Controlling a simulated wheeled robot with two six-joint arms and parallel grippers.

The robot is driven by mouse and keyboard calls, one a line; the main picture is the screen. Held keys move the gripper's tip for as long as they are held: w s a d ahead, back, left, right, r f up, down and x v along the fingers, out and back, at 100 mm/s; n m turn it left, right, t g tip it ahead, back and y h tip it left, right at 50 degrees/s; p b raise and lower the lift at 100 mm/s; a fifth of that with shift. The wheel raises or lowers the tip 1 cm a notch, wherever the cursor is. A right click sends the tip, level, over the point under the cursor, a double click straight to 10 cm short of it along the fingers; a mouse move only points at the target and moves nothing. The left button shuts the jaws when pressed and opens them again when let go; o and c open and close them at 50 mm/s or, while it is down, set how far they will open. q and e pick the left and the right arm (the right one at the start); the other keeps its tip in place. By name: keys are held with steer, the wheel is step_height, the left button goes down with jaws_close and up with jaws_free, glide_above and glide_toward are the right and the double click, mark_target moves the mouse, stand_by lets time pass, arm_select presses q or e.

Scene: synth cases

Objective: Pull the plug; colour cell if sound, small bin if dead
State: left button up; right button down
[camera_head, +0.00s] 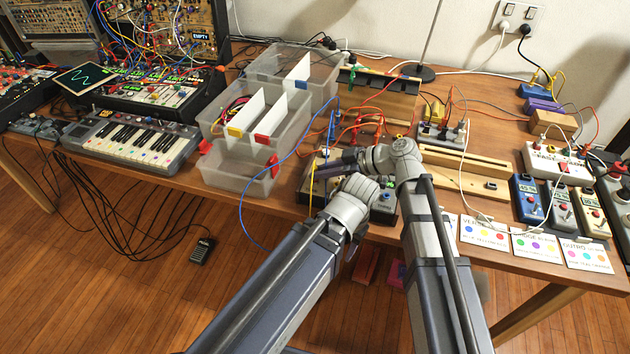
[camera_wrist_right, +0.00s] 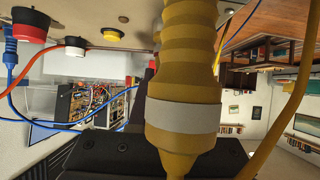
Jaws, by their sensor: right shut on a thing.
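My right gripper (camera_head: 340,165) is over the patch box (camera_head: 310,188) at the table's front edge. In the right wrist view it is shut on a yellow plug (camera_wrist_right: 182,85) with a pale band. The plug's upper end overlaps the box panel (camera_wrist_right: 120,28); I cannot tell whether it is seated. A yellow cable (camera_wrist_right: 272,125) shows beside it. My left arm's wrist is beside the right one; its fingers are mostly hidden. The clear sorting bin (camera_head: 215,122) has white dividers and coloured tags. A small clear bin (camera_head: 240,178) with red clips stands before it.
A blue plug (camera_wrist_right: 10,50) and a red-cabled plug (camera_wrist_right: 72,48) sit near the yellow one. Loose patch cables cross the box. A keyboard (camera_head: 135,140) is left; pedals (camera_head: 527,200) and colour cards (camera_head: 485,232) are right. A wooden rail (camera_head: 465,170) lies behind the arms.

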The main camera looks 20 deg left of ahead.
steer(key=shift+r, duration=0.25)
steer(key=shift+r+p, duration=1.7)
steer(key=shift+p, duration=0.2)
steer(key=shift+s+a, duration=0.1)
